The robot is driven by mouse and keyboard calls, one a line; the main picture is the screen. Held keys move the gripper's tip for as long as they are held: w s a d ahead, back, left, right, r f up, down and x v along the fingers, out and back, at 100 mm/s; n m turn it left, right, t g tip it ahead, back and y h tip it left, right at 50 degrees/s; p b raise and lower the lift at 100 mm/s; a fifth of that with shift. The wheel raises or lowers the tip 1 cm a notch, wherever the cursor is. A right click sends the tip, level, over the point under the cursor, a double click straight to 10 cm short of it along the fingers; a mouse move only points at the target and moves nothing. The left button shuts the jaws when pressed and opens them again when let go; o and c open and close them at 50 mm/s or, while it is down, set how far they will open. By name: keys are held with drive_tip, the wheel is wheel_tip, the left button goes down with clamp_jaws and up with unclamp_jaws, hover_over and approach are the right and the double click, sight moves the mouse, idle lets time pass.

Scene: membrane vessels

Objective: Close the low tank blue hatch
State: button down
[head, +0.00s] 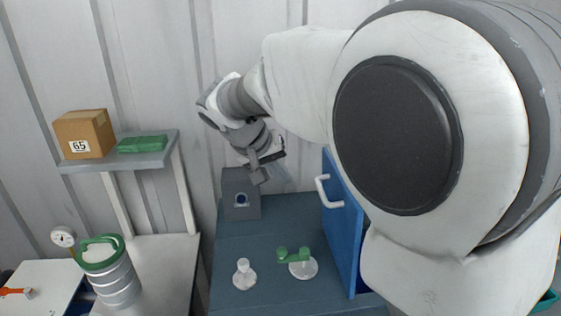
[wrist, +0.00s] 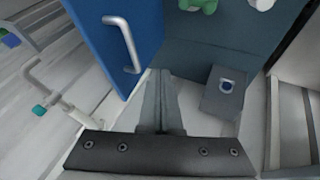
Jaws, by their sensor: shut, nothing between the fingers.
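The blue hatch (head: 342,231) stands swung up at the right of the blue-grey tank top (head: 260,285), a white bar handle (head: 323,192) on its face. In the head view my arm hides part of it. The wrist view shows the hatch (wrist: 92,22) at upper left with its handle (wrist: 128,48). My gripper (head: 259,176) is shut and empty, to the left of the hatch and above the back of the tank top. In the wrist view the closed fingers (wrist: 160,82) lie below and right of the handle, apart from it.
A grey box with a blue round port (head: 241,200) stands at the back, close under my gripper. A green-handled valve (head: 301,265) and a small white fitting (head: 244,275) rise from the tank top. A shelf (head: 118,160) holds a cardboard box (head: 84,134) at left.

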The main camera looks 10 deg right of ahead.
drive_tip(key=w+d+f+p, duration=0.1)
drive_tip(key=w+d+f, duration=0.1)
drive_tip(key=d+f, duration=0.2)
drive_tip(key=shift+d+f, duration=0.35)
drive_tip(key=shift+d, duration=0.8)
